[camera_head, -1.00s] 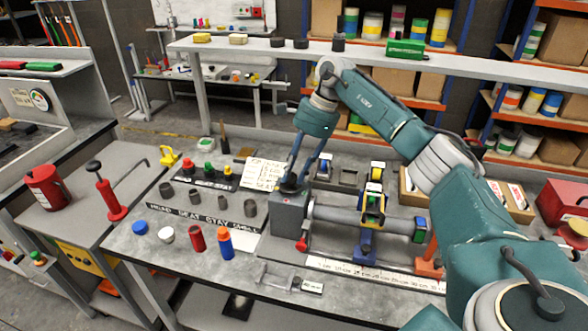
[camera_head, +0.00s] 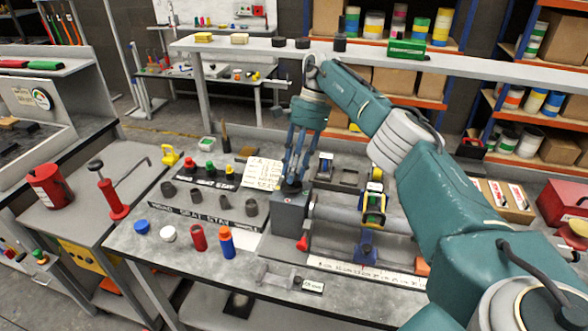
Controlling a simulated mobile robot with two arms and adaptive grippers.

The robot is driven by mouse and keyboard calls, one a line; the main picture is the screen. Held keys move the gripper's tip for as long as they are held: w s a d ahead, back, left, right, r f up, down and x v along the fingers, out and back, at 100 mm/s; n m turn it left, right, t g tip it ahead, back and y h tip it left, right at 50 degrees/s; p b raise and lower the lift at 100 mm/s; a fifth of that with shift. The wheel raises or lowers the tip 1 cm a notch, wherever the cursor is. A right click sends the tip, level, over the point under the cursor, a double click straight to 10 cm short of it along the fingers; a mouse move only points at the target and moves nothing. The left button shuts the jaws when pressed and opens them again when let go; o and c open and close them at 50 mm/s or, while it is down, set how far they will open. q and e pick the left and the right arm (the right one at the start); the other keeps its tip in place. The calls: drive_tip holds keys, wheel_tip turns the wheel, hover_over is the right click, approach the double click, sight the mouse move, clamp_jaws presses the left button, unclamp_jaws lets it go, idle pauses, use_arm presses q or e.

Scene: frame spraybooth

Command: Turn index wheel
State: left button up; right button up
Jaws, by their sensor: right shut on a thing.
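My right gripper (camera_head: 290,183) points down from above onto the top of the grey headstock box (camera_head: 289,213) on the bench. Its fingers are shut on the small dark index wheel there, which they mostly hide. A grey cylinder runs to the right from the box. A yellow, black and blue clamp-like part (camera_head: 374,209) sits around it, above a blue support (camera_head: 366,248). A red lever (camera_head: 302,243) sticks out at the box's lower front. My left gripper does not show.
Left of the box stand several dark grey cups and a label strip (camera_head: 203,217). A blue bottle (camera_head: 226,243) and a red one (camera_head: 198,237) stand in front. A white ruler (camera_head: 360,269) lies along the fixture's front. A raised shelf (camera_head: 450,63) runs behind my arm.

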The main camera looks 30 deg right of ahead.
drive_tip(key=shift+w+r, duration=0.1)
drive_tip(key=shift+r, duration=0.05)
drive_tip(key=o, duration=1.2)
drive_tip(key=shift+c, duration=0.2)
wheel_tip(320, 180, up, 10)
